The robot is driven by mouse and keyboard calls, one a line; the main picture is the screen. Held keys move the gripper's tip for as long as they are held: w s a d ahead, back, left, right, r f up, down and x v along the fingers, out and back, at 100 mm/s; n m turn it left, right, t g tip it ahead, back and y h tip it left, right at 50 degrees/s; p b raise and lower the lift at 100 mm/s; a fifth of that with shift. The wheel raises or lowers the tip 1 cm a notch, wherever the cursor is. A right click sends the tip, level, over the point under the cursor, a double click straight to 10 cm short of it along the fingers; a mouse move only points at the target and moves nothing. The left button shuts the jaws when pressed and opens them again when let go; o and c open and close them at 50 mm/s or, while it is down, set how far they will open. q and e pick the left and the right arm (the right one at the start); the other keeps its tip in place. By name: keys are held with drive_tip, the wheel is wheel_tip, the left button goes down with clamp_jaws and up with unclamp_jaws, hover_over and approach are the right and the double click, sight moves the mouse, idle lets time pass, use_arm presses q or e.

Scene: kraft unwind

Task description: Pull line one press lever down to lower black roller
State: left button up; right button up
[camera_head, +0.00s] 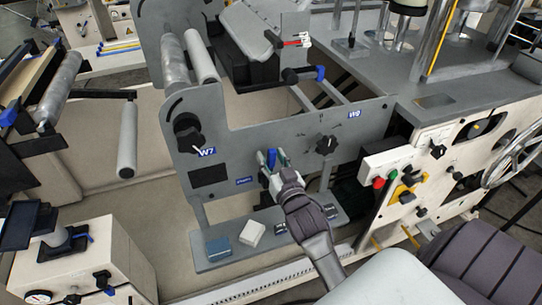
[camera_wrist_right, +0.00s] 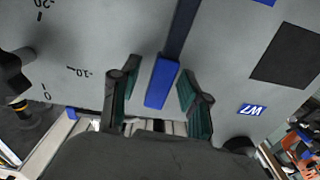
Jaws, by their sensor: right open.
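The press lever's blue handle (camera_head: 271,156) shows on the grey machine panel, low and near its middle. In the right wrist view the blue handle (camera_wrist_right: 162,82) sits at the end of a dark bar. My right gripper (camera_head: 274,162) is at the handle with its fingers open. In the wrist view the right gripper (camera_wrist_right: 160,76) has one green-padded finger on each side of the handle, with gaps visible. I cannot pick out the black roller with certainty. My left gripper is not in view.
The grey panel (camera_head: 235,150) carries W7 and W9 labels and a black knob (camera_head: 326,145). Blue and white boxes (camera_head: 251,233) lie on the ledge below. A control box with red and green buttons (camera_head: 384,180) is at right. Metal rollers (camera_head: 174,62) stand at upper left.

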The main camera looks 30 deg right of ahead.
drive_tip(key=shift+w, duration=0.25)
clamp_jaws()
drive_tip(key=shift+d, duration=0.1)
idle(0.3)
